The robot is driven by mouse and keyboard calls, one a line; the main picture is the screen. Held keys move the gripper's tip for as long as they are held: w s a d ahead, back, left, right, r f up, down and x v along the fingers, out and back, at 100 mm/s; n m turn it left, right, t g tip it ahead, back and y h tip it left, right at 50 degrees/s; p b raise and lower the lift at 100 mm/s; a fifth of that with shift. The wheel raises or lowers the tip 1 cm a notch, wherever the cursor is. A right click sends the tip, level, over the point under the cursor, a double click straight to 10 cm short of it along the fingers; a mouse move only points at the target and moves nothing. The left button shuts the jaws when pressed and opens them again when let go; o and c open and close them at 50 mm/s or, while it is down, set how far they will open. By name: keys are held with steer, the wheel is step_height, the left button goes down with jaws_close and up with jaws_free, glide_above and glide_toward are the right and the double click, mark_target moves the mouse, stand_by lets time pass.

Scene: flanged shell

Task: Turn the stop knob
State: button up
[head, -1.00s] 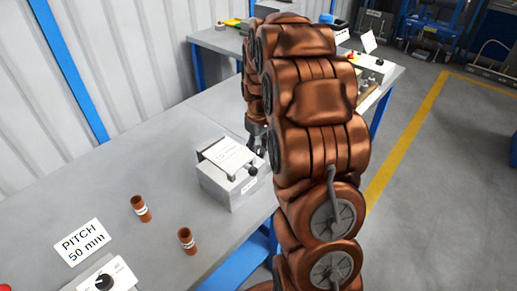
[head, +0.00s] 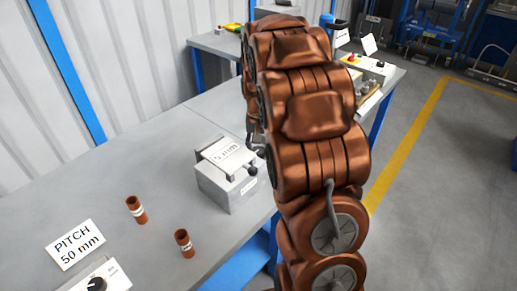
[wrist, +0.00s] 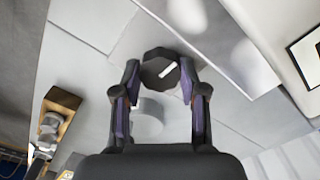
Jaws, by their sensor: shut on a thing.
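A dark, many-sided knob (wrist: 160,68) with a white pointer mark shows in the wrist view. It sits between the fingertips of my gripper (wrist: 160,78), which is shut on it, a finger on each side. In the head view a grey box (head: 228,188) stands near the bench's right edge, with a tilted white card (head: 226,152) on top and a black ball-ended part (head: 252,170) at its right side. My gripper (head: 257,148) shows only partly there, at the box's right end; my arm hides the rest, and the gripped knob cannot be made out.
A PITCH 50 mm sign (head: 75,245) and another dial (head: 97,284) are at the lower left. A second bench (head: 217,42) stands behind. A wooden block (wrist: 52,125) shows in the wrist view.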

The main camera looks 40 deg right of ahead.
mark_target(259, 150)
steer(key=shift+m, duration=0.3)
steer(key=o, duration=0.9)
step_height(259, 150, up, 12)
stand_by(0.4)
stand_by(0.5)
